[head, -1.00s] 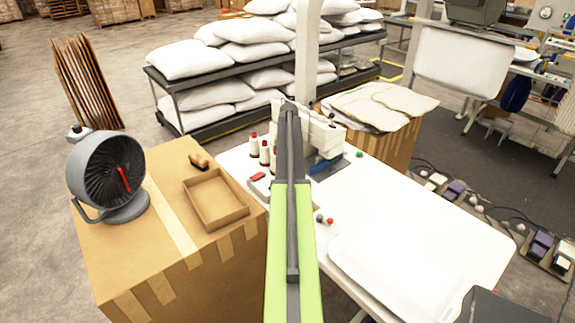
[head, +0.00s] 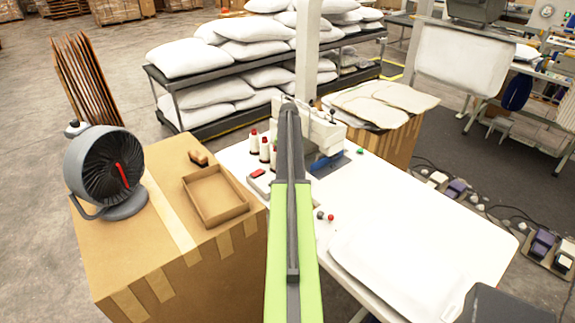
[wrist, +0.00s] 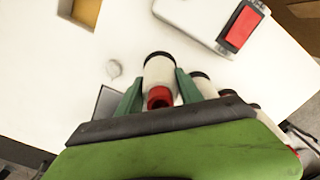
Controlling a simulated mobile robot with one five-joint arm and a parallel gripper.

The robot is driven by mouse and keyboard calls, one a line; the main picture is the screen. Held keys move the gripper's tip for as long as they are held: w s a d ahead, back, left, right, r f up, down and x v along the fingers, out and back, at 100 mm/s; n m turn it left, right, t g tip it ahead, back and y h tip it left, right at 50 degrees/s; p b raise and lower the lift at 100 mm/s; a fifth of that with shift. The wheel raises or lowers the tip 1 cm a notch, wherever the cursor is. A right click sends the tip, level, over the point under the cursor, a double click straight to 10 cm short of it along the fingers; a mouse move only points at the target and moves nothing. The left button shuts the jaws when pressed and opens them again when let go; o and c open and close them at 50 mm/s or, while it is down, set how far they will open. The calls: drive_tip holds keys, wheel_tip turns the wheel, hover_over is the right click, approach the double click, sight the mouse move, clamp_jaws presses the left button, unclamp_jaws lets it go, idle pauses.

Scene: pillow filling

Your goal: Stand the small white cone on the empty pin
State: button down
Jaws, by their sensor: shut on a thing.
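In the wrist view my gripper (wrist: 159,89) has its two green fingers on either side of a white cone with a red tip (wrist: 158,70), and it is shut on that cone. The tip points toward the camera; I cannot tell whether the cone's base touches anything. More white cones (wrist: 204,86) stand to the right, partly hidden by my gripper. A small pale round thing (wrist: 113,68) lies to the left on the white surface; I cannot tell whether it is the empty pin. In the head view a row of red-tipped cones (head: 254,144) stands left of my arm, which hides my gripper.
The white table (head: 400,190) carries a sewing machine (head: 325,130) behind my arm and a white pillow (head: 400,265) at the front right. A cardboard box at left bears a fan (head: 105,170) and an open tray (head: 215,218).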

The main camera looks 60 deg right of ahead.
drive_tip(key=shift+f, duration=0.1)
drive_tip(key=c, duration=0.7)
unclamp_jaws()
wheel_tip(320, 180, up, 10)
drive_tip(key=p, duration=1)
drive_tip(key=shift+s, duration=0.1)
